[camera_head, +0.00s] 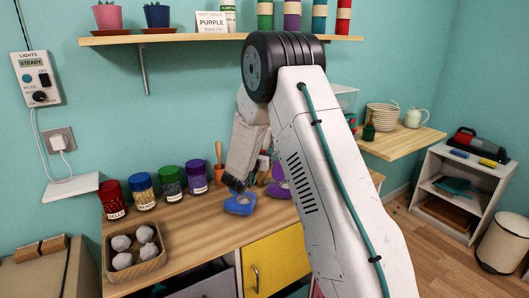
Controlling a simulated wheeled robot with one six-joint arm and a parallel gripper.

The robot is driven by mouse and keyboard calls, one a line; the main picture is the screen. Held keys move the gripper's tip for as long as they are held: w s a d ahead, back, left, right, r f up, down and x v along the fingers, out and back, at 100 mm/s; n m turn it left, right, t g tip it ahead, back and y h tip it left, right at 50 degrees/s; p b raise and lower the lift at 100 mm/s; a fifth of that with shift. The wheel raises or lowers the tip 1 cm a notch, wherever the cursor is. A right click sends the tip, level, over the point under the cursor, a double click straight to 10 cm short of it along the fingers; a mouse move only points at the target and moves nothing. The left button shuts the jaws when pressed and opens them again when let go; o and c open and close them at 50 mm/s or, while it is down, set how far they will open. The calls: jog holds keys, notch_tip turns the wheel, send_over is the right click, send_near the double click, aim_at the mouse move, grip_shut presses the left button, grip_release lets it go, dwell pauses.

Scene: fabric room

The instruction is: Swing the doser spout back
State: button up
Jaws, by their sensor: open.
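My arm fills the middle of the view, and my gripper (238,186) points down over the wooden counter (190,238). Its fingertips are small and dark, just above or behind a blue ring-shaped piece (240,205); I cannot tell whether they touch it. A purple piece (279,189) lies to the right, partly behind my arm. I cannot make out the doser or its spout for certain; my arm hides much of the counter's right part. A clear box-like thing (346,98) shows partly behind my arm.
Several lidded jars (170,181) stand along the back of the counter, left of my gripper. A wooden tray (118,276) of grey balls is at the front left. A shelf (180,39) runs above.

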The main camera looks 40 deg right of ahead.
jog(key=v, duration=0.7)
jog(key=shift+s+a, duration=0.2)
jog(key=shift+a, duration=0.1)
